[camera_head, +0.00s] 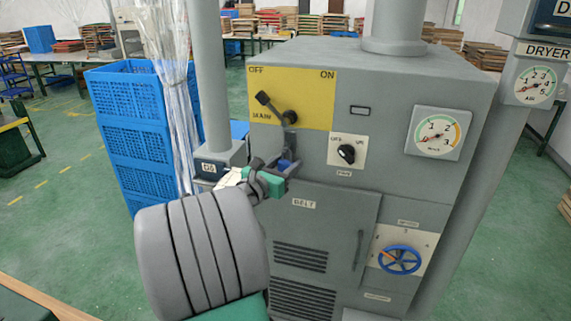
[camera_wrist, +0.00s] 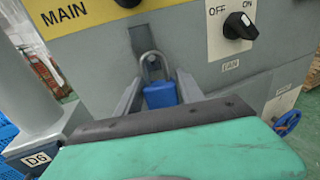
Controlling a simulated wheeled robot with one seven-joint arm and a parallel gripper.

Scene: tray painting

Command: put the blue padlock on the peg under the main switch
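The blue padlock (camera_wrist: 161,95) is upright between the two grey fingers of my gripper (camera_wrist: 160,78), with its body against them and its grey shackle upward. In the head view the padlock (camera_head: 286,163) is a small blue patch, partly hidden by my gripper (camera_head: 288,170). The main switch (camera_head: 277,108) is a black lever on a yellow panel. A grey plate (camera_wrist: 142,38) hangs below it, directly behind the shackle.
A small OFF/ON knob (camera_head: 346,154) is to the right of the padlock. The grey BELT door (camera_head: 325,225) is below. A grey post marked D6 (camera_head: 213,165) stands close on the left, with blue crates (camera_head: 135,125) beyond.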

